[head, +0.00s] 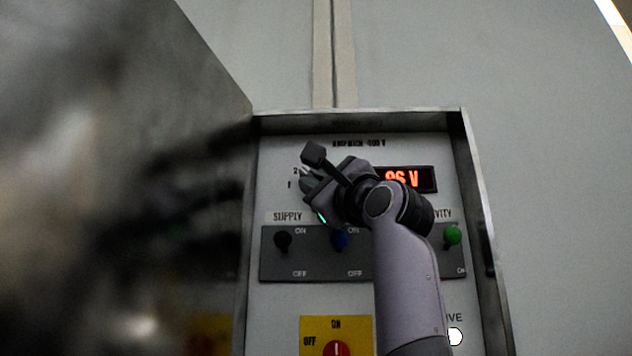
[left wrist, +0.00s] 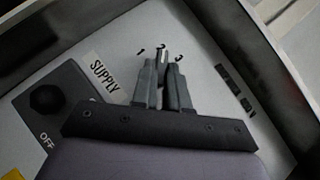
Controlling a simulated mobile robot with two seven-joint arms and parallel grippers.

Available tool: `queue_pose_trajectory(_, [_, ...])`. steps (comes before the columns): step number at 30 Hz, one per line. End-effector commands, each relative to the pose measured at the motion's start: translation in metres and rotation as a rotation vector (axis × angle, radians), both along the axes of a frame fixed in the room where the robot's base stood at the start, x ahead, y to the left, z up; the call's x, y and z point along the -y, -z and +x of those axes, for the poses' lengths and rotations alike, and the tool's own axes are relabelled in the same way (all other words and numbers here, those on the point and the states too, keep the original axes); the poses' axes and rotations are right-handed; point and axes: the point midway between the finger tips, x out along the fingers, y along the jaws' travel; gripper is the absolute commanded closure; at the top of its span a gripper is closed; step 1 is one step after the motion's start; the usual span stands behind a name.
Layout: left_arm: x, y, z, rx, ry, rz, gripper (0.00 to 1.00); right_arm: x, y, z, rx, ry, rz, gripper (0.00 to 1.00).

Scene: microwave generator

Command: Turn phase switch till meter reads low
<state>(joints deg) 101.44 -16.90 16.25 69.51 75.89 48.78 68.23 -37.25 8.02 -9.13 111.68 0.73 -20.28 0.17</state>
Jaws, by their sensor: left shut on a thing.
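My left gripper (head: 309,182) is at the upper left of the panel, at the phase switch beside the marks 1 and 2. In the left wrist view, its two grey fingers (left wrist: 163,88) are shut on the switch (left wrist: 164,60). Only the switch's tip shows between them, just below the mark 2, with 1 and 3 to either side. My right gripper is not in view.
A red rotary switch (head: 337,349) sits on a yellow plate. The raised metal box rim (head: 360,114) surrounds the panel. An open door (head: 190,60) stands at left.

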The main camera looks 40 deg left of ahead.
Motion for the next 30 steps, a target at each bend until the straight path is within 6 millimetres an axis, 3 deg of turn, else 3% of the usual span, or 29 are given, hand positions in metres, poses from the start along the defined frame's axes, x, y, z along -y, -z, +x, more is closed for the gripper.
queue_pose_trajectory(12, [0.0000, 0.0010, 0.0009, 0.003, 0.002, -0.008, 1.00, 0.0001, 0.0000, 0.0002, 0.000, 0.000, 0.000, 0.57])
queue_pose_trajectory(13, [0.0000, 0.0010, 0.0009, 0.003, 0.002, -0.008, 0.80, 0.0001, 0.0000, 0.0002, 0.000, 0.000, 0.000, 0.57])
queue_pose_trajectory(15, [-0.0001, 0.0009, 0.0009, 0.003, 0.002, -0.007, 0.61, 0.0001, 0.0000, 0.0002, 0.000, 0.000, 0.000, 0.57])
queue_pose_trajectory(30, [0.0009, 0.0040, -0.0004, 0.003, -0.001, -0.005, 0.61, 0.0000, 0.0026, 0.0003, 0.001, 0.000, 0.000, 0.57])
